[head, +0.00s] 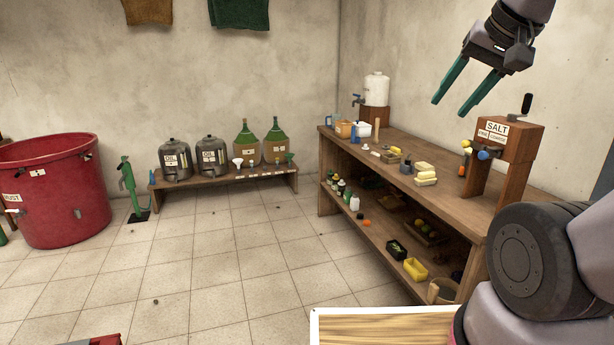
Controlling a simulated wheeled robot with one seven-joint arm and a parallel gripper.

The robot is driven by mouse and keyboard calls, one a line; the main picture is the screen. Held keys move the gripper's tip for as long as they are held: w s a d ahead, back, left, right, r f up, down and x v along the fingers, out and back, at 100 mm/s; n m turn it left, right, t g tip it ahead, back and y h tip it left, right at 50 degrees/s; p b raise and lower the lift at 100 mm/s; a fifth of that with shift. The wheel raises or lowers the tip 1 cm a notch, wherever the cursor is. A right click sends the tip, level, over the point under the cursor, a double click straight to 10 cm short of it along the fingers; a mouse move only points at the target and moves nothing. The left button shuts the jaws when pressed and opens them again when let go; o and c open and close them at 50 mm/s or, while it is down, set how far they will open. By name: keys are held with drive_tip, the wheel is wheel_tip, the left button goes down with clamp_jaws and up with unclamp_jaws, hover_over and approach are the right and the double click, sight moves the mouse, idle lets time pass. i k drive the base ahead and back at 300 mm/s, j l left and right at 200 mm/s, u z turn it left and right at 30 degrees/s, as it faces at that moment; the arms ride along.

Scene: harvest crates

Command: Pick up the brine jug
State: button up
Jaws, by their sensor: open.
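I see no label reading brine, so I cannot tell for sure which vessel is the brine jug. A small bluish, see-through jug (331,119) stands at the far left end of the wooden workbench (425,160). A white vessel with a blue tap (376,90) stands on a wooden block behind it. Two green demijohns (276,142) with brown lower parts stand on the low bench at the back wall. My gripper (451,108) is open and empty, in the air at the upper right, well apart from all of these.
A salt dispenser (510,137) with a crank stands at the workbench's near end. Two metal drums (175,160) share the low bench (225,180). A red tub (55,190) and a green hand pump (130,185) stand at left. The tiled floor between is largely clear.

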sight(335, 117)
drive_tip(key=i+u, duration=0.4)
drive_tip(key=i, duration=1.55)
drive_tip(key=i+z, duration=0.15)
drive_tip(key=i, duration=0.3)
drive_tip(key=i+j+z, duration=0.15)
drive_tip(key=i, duration=0.3)
drive_tip(key=i+j+z, duration=0.2)
drive_tip(key=i, duration=0.25)
drive_tip(key=i+j+z, duration=0.15)
drive_tip(key=i, duration=0.3)
drive_tip(key=i+j+z, duration=0.65)
drive_tip(key=i+l, duration=0.05)
